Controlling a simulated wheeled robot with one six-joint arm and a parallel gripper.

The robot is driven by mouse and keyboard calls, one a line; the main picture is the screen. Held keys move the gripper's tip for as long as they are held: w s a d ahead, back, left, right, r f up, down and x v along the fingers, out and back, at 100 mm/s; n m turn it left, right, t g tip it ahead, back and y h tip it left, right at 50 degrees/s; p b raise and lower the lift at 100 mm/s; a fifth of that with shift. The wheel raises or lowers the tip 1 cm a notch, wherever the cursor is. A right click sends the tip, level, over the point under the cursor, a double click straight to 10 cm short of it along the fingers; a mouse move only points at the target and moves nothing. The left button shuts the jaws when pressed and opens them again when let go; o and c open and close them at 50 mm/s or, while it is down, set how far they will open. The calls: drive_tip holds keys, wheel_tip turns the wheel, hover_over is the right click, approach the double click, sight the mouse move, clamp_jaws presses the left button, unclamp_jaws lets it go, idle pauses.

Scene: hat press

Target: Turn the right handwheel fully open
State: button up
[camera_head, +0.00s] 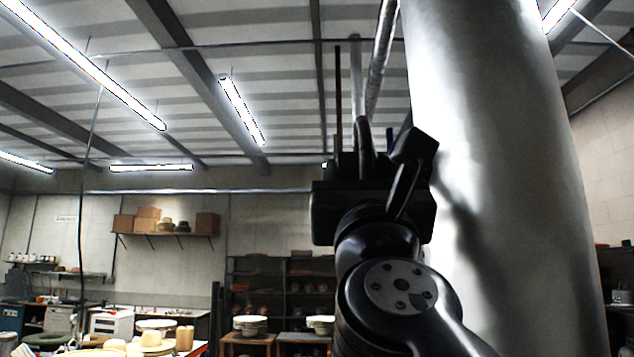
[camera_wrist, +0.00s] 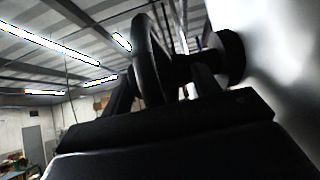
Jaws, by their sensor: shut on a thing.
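The black handwheel (camera_wrist: 147,58) stands nearly edge-on in the wrist view, its rim rising between my gripper's fingers. Its dark hub (camera_wrist: 229,56) sits to the right, against the large pale metal cylinder (camera_wrist: 285,60). My gripper (camera_wrist: 164,88) is shut on the rim, with one dark finger on each side; the exact contact is hard to see in the dark. In the head view my gripper (camera_head: 358,165) is beside the large metal cylinder (camera_head: 500,180), and a thin dark curve of the wheel (camera_head: 362,133) shows at its tip. Which handwheel this is, I cannot tell.
The metal cylinder fills the right of the head view, close to my arm. Thin pipes (camera_head: 357,80) rise behind my gripper. A wall shelf with boxes (camera_head: 150,222), dark shelving (camera_head: 290,285) and tables with pale hat forms (camera_head: 150,338) stand farther back. The air left of my gripper is free.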

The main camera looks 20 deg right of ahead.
drive_tip(key=g+p, duration=0.1)
drive_tip(key=p, duration=0.1)
drive_tip(key=shift+a+r+p, duration=0.1)
drive_tip(key=shift+r+p, duration=0.25)
drive_tip(key=shift+s+g+y+p, duration=0.1)
drive_tip(key=shift+g+y+p, duration=0.45)
drive_tip(key=shift+g, duration=0.55)
drive_tip(key=g+y, duration=0.1)
drive_tip(key=g, duration=0.2)
drive_tip(key=shift+r, duration=0.1)
drive_tip(key=shift+r+g+y, duration=0.2)
drive_tip(key=shift+g+y, duration=0.25)
drive_tip(key=shift+g, duration=0.95)
drive_tip(key=shift+s+g, duration=0.1)
drive_tip(key=shift+g, duration=0.4)
drive_tip(key=o, duration=1)
